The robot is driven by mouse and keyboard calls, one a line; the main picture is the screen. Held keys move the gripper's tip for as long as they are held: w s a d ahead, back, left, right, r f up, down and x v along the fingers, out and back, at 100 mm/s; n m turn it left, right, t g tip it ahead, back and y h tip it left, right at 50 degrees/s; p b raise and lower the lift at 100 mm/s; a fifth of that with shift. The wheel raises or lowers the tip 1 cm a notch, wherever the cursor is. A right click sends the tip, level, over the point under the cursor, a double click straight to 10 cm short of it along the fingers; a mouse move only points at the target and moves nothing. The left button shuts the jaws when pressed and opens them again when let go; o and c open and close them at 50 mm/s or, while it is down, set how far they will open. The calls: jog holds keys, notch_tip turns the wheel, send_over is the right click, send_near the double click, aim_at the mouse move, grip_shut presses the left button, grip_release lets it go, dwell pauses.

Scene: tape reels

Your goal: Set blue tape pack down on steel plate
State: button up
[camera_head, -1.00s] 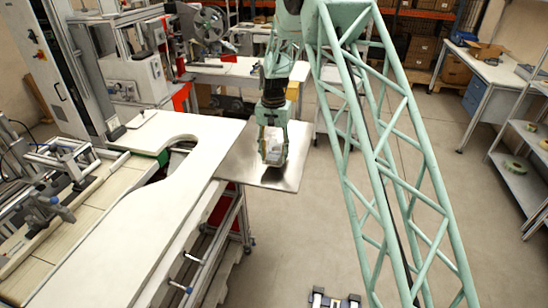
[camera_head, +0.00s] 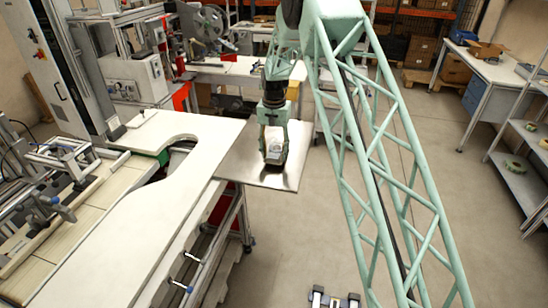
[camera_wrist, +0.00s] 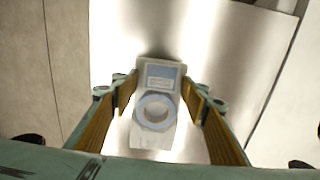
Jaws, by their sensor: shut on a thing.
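The blue tape pack (camera_wrist: 157,112) is between the two fingers of my gripper (camera_wrist: 158,108) in the wrist view. It looks like a whitish pack with a blue-grey ring and a pale blue label. My gripper (camera_head: 274,160) is shut on it in the head view, where the pack (camera_head: 275,151) shows as a small pale shape. The steel plate (camera_head: 240,167) is a shiny square sheet at the end of the white worktop. The pack is over the plate, with a dark shadow or reflection near its base. I cannot tell whether the pack touches the plate.
The white worktop (camera_head: 150,215) with a rounded cut-out adjoins the plate on the left. Open floor lies to the right of the plate. Shelves (camera_head: 520,170) with rolls stand at the far right. The bare plate around the pack is clear.

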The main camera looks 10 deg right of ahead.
jog(key=shift+f, duration=1)
jog(key=shift+f, duration=0.1)
jog(key=o, duration=0.9)
notch_tip(320, 180, up, 11)
jog(key=shift+r, duration=0.6)
jog(key=shift+r, duration=0.1)
